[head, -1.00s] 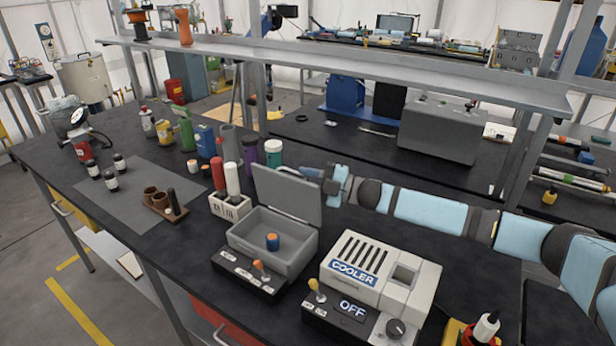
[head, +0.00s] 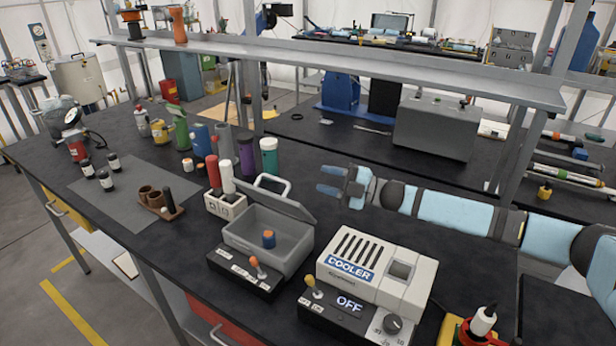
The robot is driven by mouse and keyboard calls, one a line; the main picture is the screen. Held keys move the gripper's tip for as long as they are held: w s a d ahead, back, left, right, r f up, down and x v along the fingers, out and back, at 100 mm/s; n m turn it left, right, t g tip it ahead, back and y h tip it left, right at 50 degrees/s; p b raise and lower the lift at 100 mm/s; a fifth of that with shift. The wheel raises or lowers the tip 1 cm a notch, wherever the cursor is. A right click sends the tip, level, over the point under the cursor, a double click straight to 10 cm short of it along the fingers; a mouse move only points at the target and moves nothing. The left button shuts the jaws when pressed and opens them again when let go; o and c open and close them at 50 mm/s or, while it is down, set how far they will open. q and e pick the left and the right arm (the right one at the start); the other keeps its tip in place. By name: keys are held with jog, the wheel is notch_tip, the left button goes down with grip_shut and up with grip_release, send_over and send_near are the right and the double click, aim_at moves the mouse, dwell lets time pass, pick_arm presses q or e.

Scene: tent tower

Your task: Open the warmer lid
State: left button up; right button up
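The warmer is a grey box (head: 288,262) on a dark base with an orange-knobbed lever (head: 256,266). Its lid (head: 300,211) is seen almost edge-on, partly raised above the back of the box, with its pale loop handle (head: 284,182) showing on top. My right gripper (head: 322,179) is to the right of and behind the lid, apart from the handle. Its blue fingers are spread with nothing between them. My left gripper is not in view.
A white cooler (head: 350,262) reading OFF stands right of the warmer. A white rack (head: 226,208) with red and white cylinders is close on its left. Several bottles stand farther left.

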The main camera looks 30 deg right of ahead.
jog(key=v, duration=0.7)
jog(key=shift+b, duration=0.35)
